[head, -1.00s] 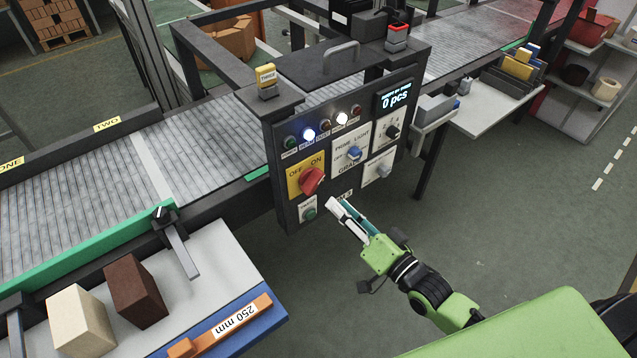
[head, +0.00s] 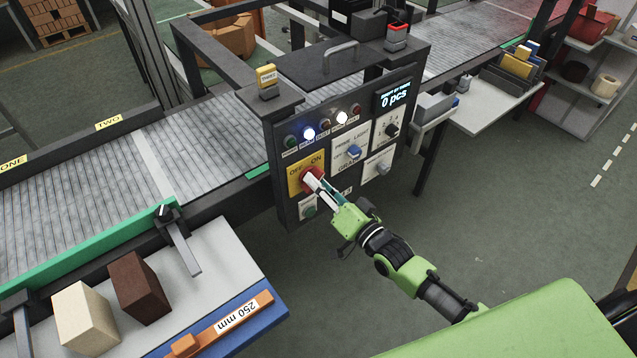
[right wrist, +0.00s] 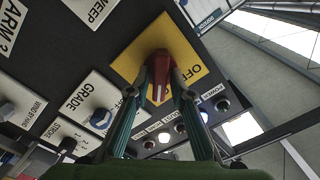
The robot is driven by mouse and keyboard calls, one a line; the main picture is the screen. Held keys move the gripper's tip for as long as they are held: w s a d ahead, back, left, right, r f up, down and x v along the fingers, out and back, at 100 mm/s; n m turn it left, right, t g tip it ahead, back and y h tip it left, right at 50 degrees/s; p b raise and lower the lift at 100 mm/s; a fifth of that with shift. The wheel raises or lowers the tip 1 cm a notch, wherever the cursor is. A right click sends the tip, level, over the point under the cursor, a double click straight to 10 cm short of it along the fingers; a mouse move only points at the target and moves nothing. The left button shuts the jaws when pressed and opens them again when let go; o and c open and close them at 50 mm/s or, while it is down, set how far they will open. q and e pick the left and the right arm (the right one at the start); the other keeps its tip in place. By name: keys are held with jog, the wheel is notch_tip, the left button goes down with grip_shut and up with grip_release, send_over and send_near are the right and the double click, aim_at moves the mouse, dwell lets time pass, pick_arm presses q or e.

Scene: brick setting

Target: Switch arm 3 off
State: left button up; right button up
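The red rotary knob (head: 312,178) sits on a yellow OFF/ON plate (head: 296,181) on the dark control panel. In the right wrist view the knob (right wrist: 159,72) has a white line towards the picture's bottom; OFF shows to its right, and ON is hidden. My right gripper (head: 313,184) is at the knob. In the wrist view its fingertips (right wrist: 158,84) stand apart on either side of the knob's ridge; firm contact on both sides cannot be made out. An ARM 3 label (right wrist: 9,28) is on the panel. My left gripper is not in view.
A green button (head: 309,211) lies just below the yellow plate, and a blue knob (head: 353,152) to its right. Two panel lamps (head: 309,134) (head: 342,118) glow. A conveyor (head: 200,146) runs behind the panel. Open floor (head: 480,190) lies to the right.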

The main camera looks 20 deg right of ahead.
grip_shut()
jog(key=shift+n, duration=0.3)
jog(key=shift+s+a+n+p, duration=0.1)
jog(key=shift+n+p, duration=0.15)
jog(key=shift+n, duration=4.05)
jog(key=shift+a+n+p, duration=0.1)
jog(key=shift+n+p, duration=0.1)
jog(key=shift+n, duration=4.1)
jog(key=o, duration=0.5)
grip_release()
